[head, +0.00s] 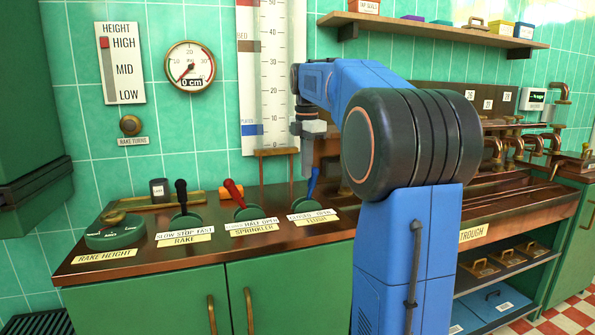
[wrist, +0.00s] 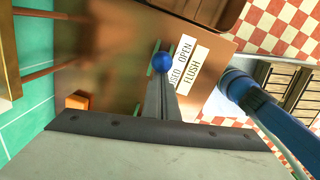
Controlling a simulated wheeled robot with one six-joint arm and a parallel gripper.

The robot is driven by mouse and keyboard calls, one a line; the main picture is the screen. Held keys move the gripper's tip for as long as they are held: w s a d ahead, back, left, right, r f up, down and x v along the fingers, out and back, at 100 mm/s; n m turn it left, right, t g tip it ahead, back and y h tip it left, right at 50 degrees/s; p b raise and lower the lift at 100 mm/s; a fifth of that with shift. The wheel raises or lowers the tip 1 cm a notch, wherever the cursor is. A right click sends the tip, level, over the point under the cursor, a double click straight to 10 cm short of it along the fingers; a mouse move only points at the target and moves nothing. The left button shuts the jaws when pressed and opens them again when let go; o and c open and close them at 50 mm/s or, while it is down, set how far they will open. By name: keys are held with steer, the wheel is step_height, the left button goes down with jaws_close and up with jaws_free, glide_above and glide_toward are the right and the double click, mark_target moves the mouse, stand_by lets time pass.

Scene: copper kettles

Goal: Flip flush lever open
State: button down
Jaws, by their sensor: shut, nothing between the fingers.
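The flush lever (head: 313,182) is blue and stands on a round green base on the copper counter, leaning slightly right from its foot. Its plate reads CLOSED at left and OPEN at right, above a FLUSH label (head: 316,221). My gripper (head: 306,172) points down just left of the lever's upper part, shut and empty. In the wrist view the lever's round blue knob (wrist: 162,62) shows just beyond the tips of my gripper (wrist: 160,85). Most of the lever below the knob is hidden there, and I cannot tell whether the fingers touch it.
A red sprinkler lever (head: 234,193) and a black rake lever (head: 181,196) stand to the left, beside the rake height dial (head: 115,232). A tall white gauge (head: 272,90) hangs behind my gripper. My blue arm hides part of the counter's right side.

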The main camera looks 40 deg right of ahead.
steer(key=shift+s+d+f, duration=0.1)
steer(key=shift+s+d, duration=0.15)
steer(key=shift+d, duration=0.6)
steer(key=shift+s+d+f, duration=0.1)
steer(key=shift+s+d, duration=0.15)
steer(key=shift+d, duration=0.55)
steer(key=shift+d, duration=0.2)
steer(key=shift+a, duration=0.1)
steer(key=shift+a+r, duration=0.25)
steer(key=shift+a, duration=0.3)
step_height(320, 180, up, 11)
steer(key=a, duration=0.1)
steer(key=shift+s, duration=0.4)
steer(key=shift+a, duration=0.1)
